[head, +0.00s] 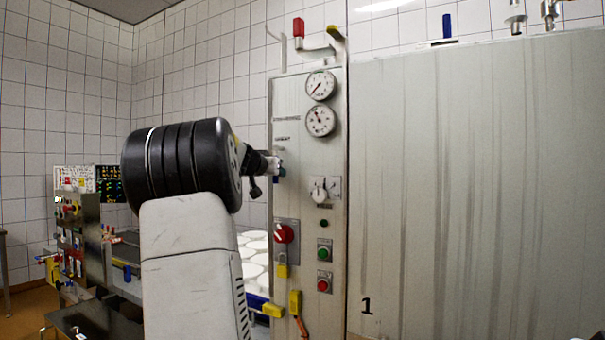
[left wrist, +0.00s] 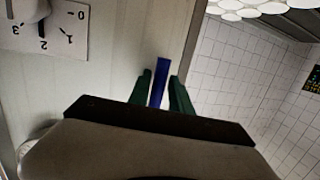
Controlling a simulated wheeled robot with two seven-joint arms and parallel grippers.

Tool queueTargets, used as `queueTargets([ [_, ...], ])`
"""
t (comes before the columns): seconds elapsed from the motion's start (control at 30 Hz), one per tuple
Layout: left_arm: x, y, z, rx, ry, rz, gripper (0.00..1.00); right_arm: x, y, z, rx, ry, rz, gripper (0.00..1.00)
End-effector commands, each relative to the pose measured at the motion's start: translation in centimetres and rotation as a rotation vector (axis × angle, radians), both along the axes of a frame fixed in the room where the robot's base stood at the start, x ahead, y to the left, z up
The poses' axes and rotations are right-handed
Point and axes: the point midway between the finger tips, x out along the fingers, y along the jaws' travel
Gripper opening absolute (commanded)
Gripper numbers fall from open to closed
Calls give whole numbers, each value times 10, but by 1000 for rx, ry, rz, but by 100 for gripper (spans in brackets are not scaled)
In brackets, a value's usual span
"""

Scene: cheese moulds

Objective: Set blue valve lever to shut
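The blue lever (left wrist: 160,82) is a narrow bar in the left wrist view, close to the grey panel. Its lower end is hidden behind my gripper's dark body. My left gripper (left wrist: 161,78) has one green finger on each side of the lever, with a narrow gap showing beside it, so it looks open around the lever. In the head view, my left gripper (head: 276,165) is at the panel's left edge, and a small bit of the blue lever (head: 281,173) shows beside it. My right gripper is in neither view.
The grey panel (head: 308,240) carries two gauges (head: 320,103), a selector dial (head: 322,190), a red rotary switch (head: 284,233) and push buttons. A red-handled pipe (head: 299,29) stands on top. A large grey tank (head: 470,190) fills the right. White round moulds (head: 255,262) lie behind my arm.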

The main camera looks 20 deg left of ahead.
Motion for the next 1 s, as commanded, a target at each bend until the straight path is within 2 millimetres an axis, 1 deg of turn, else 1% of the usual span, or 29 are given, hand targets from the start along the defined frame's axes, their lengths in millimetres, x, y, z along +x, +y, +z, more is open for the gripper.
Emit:
queueTargets([
  [0.07, -2, 0, 1, 0, -1, 0, 25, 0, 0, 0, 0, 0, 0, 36],
  [0.17, -13, -1, 4, 2, -2, 2, 25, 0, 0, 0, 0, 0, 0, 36],
  [0.4, -53, -6, 10, 2, -1, 3, 25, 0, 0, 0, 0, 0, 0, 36],
  [0.53, -69, -8, 11, 1, 0, 2, 25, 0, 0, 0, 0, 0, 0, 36],
  [0.7, -77, -9, 12, 1, 0, 0, 25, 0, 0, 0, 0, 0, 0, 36],
  [1.0, -76, -9, 12, 0, 0, 0, 25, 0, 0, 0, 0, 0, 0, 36],
])
